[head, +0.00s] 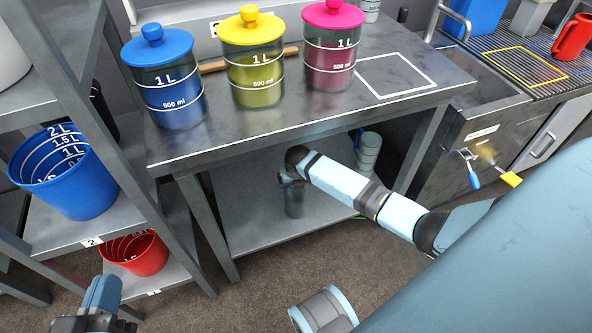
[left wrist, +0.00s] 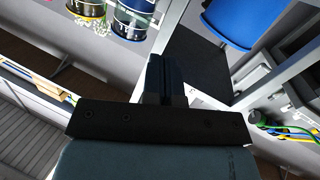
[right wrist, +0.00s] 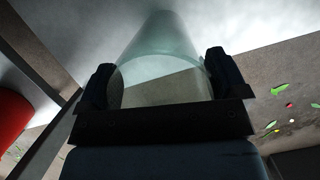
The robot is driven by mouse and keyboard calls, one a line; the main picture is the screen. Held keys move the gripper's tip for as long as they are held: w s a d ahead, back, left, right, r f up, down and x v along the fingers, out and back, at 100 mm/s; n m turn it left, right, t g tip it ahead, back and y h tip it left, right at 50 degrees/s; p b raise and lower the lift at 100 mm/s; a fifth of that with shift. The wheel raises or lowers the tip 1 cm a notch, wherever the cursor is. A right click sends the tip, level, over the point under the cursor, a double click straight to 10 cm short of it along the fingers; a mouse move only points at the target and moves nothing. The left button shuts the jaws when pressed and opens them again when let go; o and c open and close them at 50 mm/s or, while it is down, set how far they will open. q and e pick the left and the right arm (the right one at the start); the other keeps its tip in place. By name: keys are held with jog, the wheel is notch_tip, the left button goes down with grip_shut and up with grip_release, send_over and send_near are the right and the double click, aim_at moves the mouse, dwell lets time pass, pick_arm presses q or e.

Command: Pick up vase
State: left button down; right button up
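A clear greenish glass vase (head: 294,202) is on the lower shelf under the worktable, below the end of my right arm. In the right wrist view the vase (right wrist: 160,72) fills the gap between the two fingers of my right gripper (right wrist: 162,88). The fingers are wide apart, one on each side of the glass; whether they press on it cannot be told. A second glass vessel with white lines (head: 368,150) stands further right on that shelf. My left gripper (left wrist: 157,78) has its fingers together and empty; in the head view its arm shows at the bottom left.
Blue (head: 165,85), yellow (head: 252,65) and magenta (head: 331,50) lidded jars stand on the worktable (head: 300,115). A side rack on the left holds a blue bucket (head: 65,172) and a red bucket (head: 135,254). The table legs flank the lower shelf (head: 250,228).

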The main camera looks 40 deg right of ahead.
jog(key=c, duration=1)
jog(key=shift+o, duration=0.2)
